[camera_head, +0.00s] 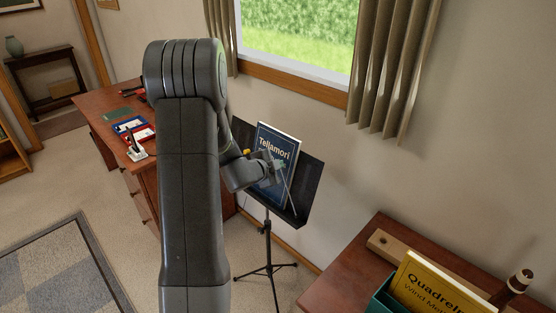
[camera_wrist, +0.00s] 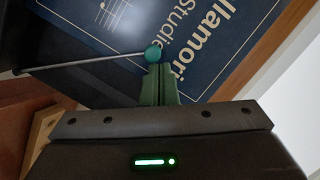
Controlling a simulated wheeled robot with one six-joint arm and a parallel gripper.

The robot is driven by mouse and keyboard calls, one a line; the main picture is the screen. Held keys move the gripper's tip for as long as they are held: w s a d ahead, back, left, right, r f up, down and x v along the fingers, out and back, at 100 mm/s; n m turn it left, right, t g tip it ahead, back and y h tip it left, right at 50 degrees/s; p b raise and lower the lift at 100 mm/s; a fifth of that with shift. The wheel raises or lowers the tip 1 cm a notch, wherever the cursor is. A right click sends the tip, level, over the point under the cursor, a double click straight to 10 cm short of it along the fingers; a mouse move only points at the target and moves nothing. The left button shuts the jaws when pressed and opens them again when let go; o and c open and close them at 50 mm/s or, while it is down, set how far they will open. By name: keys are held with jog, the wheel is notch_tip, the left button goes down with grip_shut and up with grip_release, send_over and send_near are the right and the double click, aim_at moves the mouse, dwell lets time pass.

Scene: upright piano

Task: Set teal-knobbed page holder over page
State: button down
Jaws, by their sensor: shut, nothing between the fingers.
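The music stand (camera_head: 316,178) holds a blue book (camera_head: 268,196) titled "Tellamori", which also fills much of the wrist view (camera_wrist: 110,75). A page holder with a thin grey rod (camera_wrist: 85,62) and a teal knob (camera_wrist: 153,52) shows in the wrist view. The knob lies in front of the book cover, and the rod runs left from it toward the dark stand. My gripper (camera_wrist: 157,68) is shut and empty, its green fingertips right at the knob. I cannot tell whether they touch it. In the head view my gripper (camera_head: 280,165) is in front of the book's right part.
A yellow knob (camera_head: 247,152) shows at the book's left side. A wooden desk (camera_head: 98,100) with red and blue items stands behind left. A wooden surface (camera_head: 345,270) at lower right carries a yellow book (camera_head: 440,285). The wall and curtained window are close behind the stand.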

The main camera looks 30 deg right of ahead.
jog(key=shift+s, duration=0.3)
jog(key=shift+s+d+b, duration=0.2)
jog(key=shift+s+b, duration=0.35)
jog(key=shift+s, duration=0.1)
jog(key=shift+s+d+r, duration=0.15)
jog(key=shift+d+r, duration=0.05)
jog(key=shift+r, duration=0.2)
jog(key=s+a+r+p, duration=0.1)
jog(key=s+a+r, duration=0.4)
jog(key=a+r, duration=0.1)
jog(key=shift+s+a+r, duration=0.25)
jog(key=shift+s+a, duration=0.15)
jog(key=shift+a, duration=0.15)
jog(key=shift+d, duration=0.1)
